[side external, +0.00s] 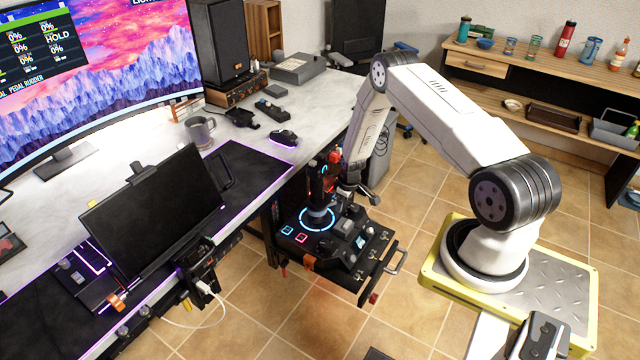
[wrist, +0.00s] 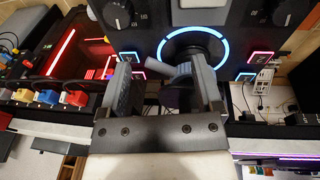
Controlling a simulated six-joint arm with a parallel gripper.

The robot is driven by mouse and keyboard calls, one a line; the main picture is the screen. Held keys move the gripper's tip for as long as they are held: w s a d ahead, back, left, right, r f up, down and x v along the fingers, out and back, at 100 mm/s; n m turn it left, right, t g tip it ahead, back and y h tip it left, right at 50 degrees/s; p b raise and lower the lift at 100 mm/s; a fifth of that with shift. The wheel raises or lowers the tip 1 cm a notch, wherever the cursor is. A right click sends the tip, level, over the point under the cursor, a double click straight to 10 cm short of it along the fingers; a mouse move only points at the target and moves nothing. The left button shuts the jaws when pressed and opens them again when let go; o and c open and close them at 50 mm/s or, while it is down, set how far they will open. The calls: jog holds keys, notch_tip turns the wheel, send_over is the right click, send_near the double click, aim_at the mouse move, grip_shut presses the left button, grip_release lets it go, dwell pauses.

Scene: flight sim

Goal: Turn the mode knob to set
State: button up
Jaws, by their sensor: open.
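The control panel (side external: 335,250) with a joystick (side external: 322,190) and a glowing blue ring stands at the desk's right end. In the wrist view, a black knob (wrist: 118,14) is at the upper left and another (wrist: 287,12) is at the upper right. I cannot read which is the mode knob or its setting. My gripper (side external: 358,192) is above the panel, beside the joystick. In the wrist view my gripper (wrist: 163,72) is open, fingers apart, below both knobs. A grey part shows between the fingers; I cannot tell if it touches them.
The blue ring (wrist: 194,44) lies just beyond the fingers. Red, yellow and blue switches (wrist: 48,97) are at the left. The panel's front has a metal handle (side external: 398,260).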

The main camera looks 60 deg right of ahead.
aim_at(355, 207)
jog(key=m, duration=0.4)
jog(key=shift+s+d+t+h, duration=0.2)
jog(key=shift+d+t+h, duration=0.1)
jog(key=shift+d+t, duration=0.1)
jog(key=shift+s+d+m, duration=0.2)
jog(key=shift+d+m, duration=0.05)
jog(key=shift+m, duration=0.75)
jog(key=m, duration=0.1)
jog(key=s+d+m+h, duration=0.1)
jog(key=m, duration=0.1)
jog(key=s+m+h, duration=0.1)
jog(key=m, duration=0.1)
jog(key=shift+d+r, duration=0.1)
jog(key=shift+d, duration=0.3)
jog(key=shift+x, duration=3.9)
grip_shut()
